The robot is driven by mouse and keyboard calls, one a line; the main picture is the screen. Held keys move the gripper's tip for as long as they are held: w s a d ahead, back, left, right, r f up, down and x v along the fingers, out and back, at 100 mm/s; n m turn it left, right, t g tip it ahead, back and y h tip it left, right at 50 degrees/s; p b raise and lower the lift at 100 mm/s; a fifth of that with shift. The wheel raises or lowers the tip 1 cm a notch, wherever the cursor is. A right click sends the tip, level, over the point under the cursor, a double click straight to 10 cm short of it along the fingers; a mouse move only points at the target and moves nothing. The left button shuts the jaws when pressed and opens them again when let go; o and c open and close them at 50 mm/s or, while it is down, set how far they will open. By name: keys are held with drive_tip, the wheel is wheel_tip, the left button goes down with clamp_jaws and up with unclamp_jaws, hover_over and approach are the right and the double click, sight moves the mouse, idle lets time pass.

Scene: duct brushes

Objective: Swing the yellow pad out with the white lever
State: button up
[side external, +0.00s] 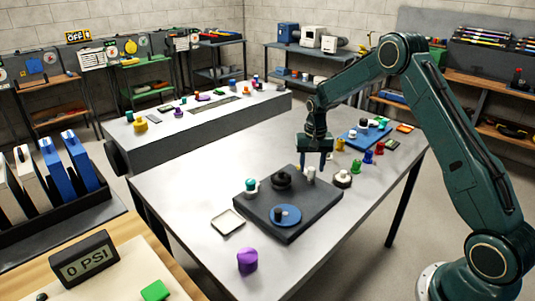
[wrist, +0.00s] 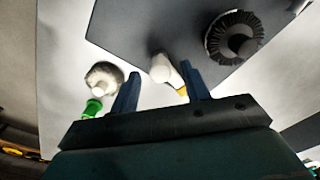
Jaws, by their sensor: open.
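The white lever (wrist: 161,68) shows in the wrist view as a rounded white peg at the edge of the dark plate (wrist: 125,25). It also stands near the plate's back edge in the side view (side external: 311,174). A small yellow patch (wrist: 182,90), perhaps the yellow pad, shows beside the lever, partly hidden by my right finger. My gripper (wrist: 160,72) is open, pointing down, with its fingers on either side of the lever in the wrist view. In the side view my gripper (side external: 314,171) hangs over the plate's back edge; contact cannot be told.
The plate also bears a black round brush (side external: 281,180), a blue disc (side external: 291,213) and a teal-and-white knob (side external: 251,186). A white-topped round brush (side external: 343,179) stands just right of the plate. A pale tray (side external: 228,222) and purple cylinder (side external: 247,260) lie in front.

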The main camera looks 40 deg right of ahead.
sight(311, 169)
wheel_tip(311, 169, up, 13)
drive_tip(key=shift+r, duration=0.2)
idle(0.4)
idle(0.3)
drive_tip(key=s+a+r+n+t, duration=0.3)
drive_tip(key=s+a+r+n, duration=0.1)
drive_tip(key=s+a+r, duration=0.9)
drive_tip(key=s+a+f+n+t, duration=0.1)
drive_tip(key=s+a+n, duration=0.1)
drive_tip(key=s, duration=0.7)
drive_tip(key=s+a+f+n+t, duration=0.1)
drive_tip(key=s+a+n, duration=0.1)
drive_tip(key=s, duration=0.8)
drive_tip(key=shift+a+f+n+t, duration=0.15)
drive_tip(key=shift+a+n+t, duration=0.15)
drive_tip(key=shift+a, duration=0.2)
